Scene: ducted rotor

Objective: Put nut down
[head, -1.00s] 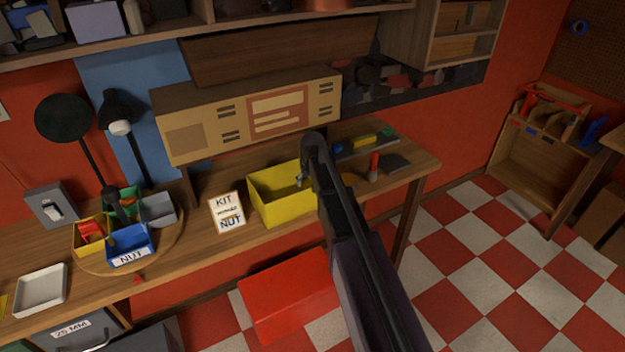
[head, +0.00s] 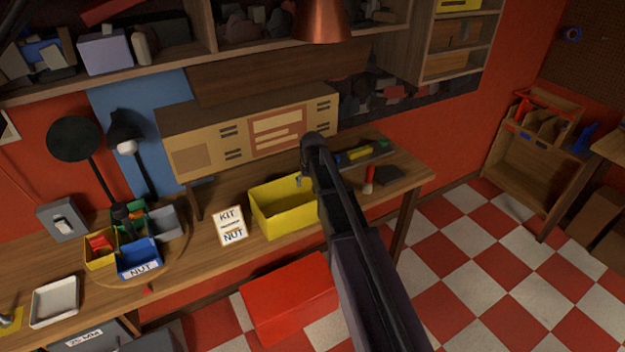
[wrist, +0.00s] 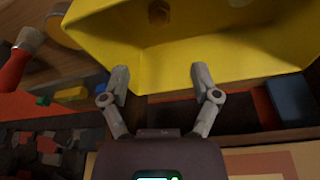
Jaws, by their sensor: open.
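A small brownish-gold piece, which looks like the nut (wrist: 159,14), lies inside the yellow bin (wrist: 240,45) at the top edge of the wrist view. My gripper (wrist: 159,82) is open, its two fingers spread and nothing between them, at the bin's near wall in that view. In the head view my gripper (head: 299,182) is over the right part of the yellow bin (head: 285,222), largely hidden by my own arm. The nut cannot be made out in the head view. A card reading KIT and NUT (head: 230,226) stands left of the bin.
A round tray holds small coloured bins, including a blue one labelled NUT (head: 139,260). A white tray (head: 55,301) lies at the left. A long tan box (head: 250,130) stands behind the bin. A red box (head: 290,298) is below the bench's front edge.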

